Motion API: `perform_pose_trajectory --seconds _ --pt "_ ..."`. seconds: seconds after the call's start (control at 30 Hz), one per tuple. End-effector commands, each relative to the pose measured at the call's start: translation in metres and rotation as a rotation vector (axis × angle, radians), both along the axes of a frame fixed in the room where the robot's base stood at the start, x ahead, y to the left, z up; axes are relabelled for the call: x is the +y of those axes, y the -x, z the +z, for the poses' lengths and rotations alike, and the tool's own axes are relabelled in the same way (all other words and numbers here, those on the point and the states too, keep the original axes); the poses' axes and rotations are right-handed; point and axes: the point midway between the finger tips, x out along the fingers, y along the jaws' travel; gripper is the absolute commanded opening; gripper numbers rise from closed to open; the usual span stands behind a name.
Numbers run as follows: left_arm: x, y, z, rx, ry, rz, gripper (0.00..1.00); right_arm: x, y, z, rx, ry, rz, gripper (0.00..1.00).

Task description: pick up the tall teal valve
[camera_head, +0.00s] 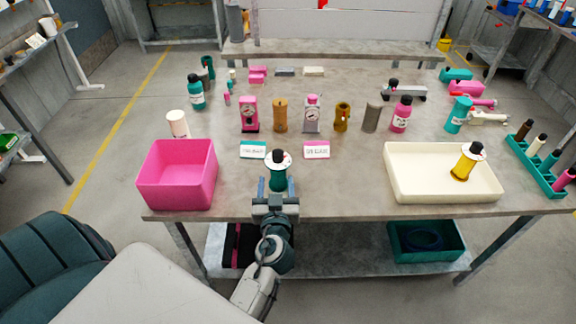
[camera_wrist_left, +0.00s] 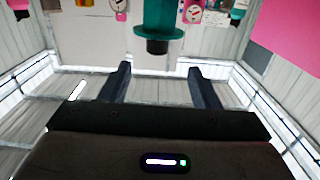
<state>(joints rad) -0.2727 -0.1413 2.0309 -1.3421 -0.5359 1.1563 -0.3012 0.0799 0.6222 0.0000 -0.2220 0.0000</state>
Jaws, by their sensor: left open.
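The tall teal valve (camera_head: 279,182) stands upright near the table's front edge, with a white disc and a black knob on top. My left gripper (camera_head: 278,188) is open at the front edge, its two fingers pointing at the valve from the front. In the left wrist view the teal valve (camera_wrist_left: 158,17) is at the top, centred between the fingertips (camera_wrist_left: 160,68) and slightly beyond them. The fingers look empty, and I see no contact. The gripper hides part of the valve's lower end in the head view. My right gripper is not in view.
A pink bin (camera_head: 168,186) stands left of the valve. A cream tray (camera_head: 425,193) holding a yellow valve (camera_head: 464,163) is at the right. Label cards (camera_head: 253,150) and a row of pump parts lie behind. The table between valve and tray is clear.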

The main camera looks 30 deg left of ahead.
Motion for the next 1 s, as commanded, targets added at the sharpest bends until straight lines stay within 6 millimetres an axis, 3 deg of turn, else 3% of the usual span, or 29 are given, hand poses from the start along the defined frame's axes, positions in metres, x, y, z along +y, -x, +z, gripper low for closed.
perform_pose_trajectory --seconds 0.23,0.57,0.8,1.0 --pt "0.013 -0.028 0.013 -0.027 -0.012 -0.01 0.56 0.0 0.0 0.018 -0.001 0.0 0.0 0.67" --pt "0.03 -0.054 0.009 -0.024 -0.008 -0.008 0.56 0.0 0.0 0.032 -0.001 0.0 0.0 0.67" --pt "0.049 -0.077 0.011 -0.023 -0.011 -0.008 0.56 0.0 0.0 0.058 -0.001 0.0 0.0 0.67" --pt "0.058 -0.092 0.006 -0.024 -0.008 -0.008 0.56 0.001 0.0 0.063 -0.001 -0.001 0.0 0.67"
